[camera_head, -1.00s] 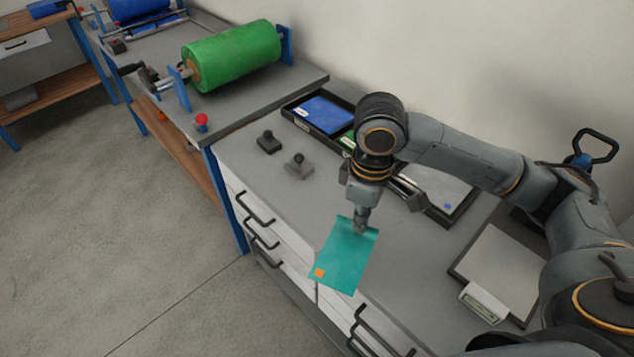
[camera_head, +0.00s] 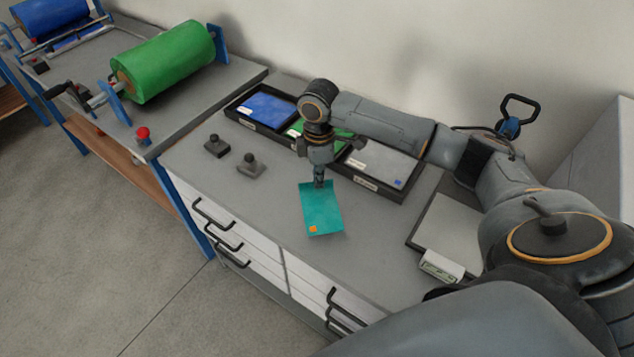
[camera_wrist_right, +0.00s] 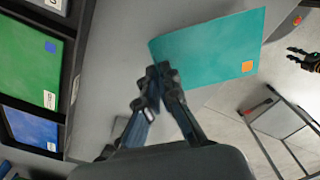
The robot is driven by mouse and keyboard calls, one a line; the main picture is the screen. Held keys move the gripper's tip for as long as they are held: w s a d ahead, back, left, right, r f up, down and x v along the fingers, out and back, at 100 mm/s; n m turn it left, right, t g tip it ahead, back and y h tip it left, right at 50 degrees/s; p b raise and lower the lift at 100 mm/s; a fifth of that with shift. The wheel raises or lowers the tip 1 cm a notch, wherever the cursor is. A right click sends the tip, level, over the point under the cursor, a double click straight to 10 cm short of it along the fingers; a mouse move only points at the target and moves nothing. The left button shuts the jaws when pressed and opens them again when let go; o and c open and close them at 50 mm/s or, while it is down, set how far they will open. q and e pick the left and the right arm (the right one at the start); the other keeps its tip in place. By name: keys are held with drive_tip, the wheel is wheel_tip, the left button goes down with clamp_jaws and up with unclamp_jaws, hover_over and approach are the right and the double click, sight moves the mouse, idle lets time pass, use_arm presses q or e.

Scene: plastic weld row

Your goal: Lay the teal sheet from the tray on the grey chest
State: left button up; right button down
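The teal sheet (camera_head: 322,212), with an orange square in one corner, is in my right gripper (camera_head: 319,184). The right gripper's fingers (camera_wrist_right: 160,88) are shut on one short edge of the sheet (camera_wrist_right: 205,50). The sheet shows over the front part of the grey top of the chest (camera_head: 265,205); I cannot tell how high above it. The black tray (camera_head: 380,190) stands at the back of the chest top, partly hidden by my right arm. My left gripper (camera_wrist_right: 303,60) shows small at the right edge of the wrist view, empty, its fingers apparently apart.
The tray holds blue (camera_head: 268,108), green (camera_head: 298,129) and pale grey (camera_head: 382,163) sheets. Two dark knobbed weights (camera_head: 250,165) (camera_head: 216,146) stand on the chest, left of the sheet. A scale (camera_head: 448,240) is at right. A green roll (camera_head: 165,62) is on the adjoining bench.

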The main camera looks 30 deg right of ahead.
drive_tip(key=shift+w+d+f, duration=0.25)
drive_tip(key=shift+w+f, duration=0.2)
drive_tip(key=shift+f, duration=0.2)
drive_tip(key=shift+w+d+f, duration=0.25)
drive_tip(key=shift+w+f, duration=0.2)
drive_tip(key=shift+f, duration=0.15)
wheel_tip(320, 180, down, 3)
use_arm(q)
drive_tip(key=shift+w+r, duration=0.2)
drive_tip(key=shift+w, duration=0.3)
drive_tip(key=shift+s, duration=0.1)
use_arm(e)
drive_tip(key=shift+f, duration=0.15)
drive_tip(key=c, duration=1.5)
unclamp_jaws()
use_arm(q)
drive_tip(key=shift+a, duration=0.1)
drive_tip(key=shift+f+b, duration=0.3)
drive_tip(key=shift+f, duration=0.15)
use_arm(e)
wheel_tip(320, 180, up, 12)
drive_tip(key=shift+r, duration=0.2)
